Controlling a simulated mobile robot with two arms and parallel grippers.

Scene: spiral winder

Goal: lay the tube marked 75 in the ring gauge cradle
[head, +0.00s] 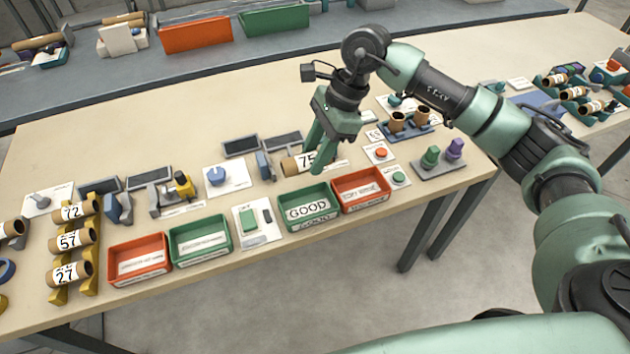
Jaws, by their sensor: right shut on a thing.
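The tan cardboard tube marked 75 (292,164) is near the middle of the table, behind the green GOOD bin. My right gripper (316,161) reaches down from above and is shut on this tube, its green fingers hiding the tube's right part. The tube lies about level, low over or on a small grey fixture with a blue part (264,163) at its left end. I cannot tell for sure whether this fixture is the ring gauge cradle, or whether the tube touches it. My left gripper is not in view.
The green GOOD bin (306,208) and a red bin (361,190) stand just in front. A rack with tubes marked 72, 57 and 27 (86,288) is at the left. A blue holder with two tubes (419,131) and green and purple pieces (431,158) are right.

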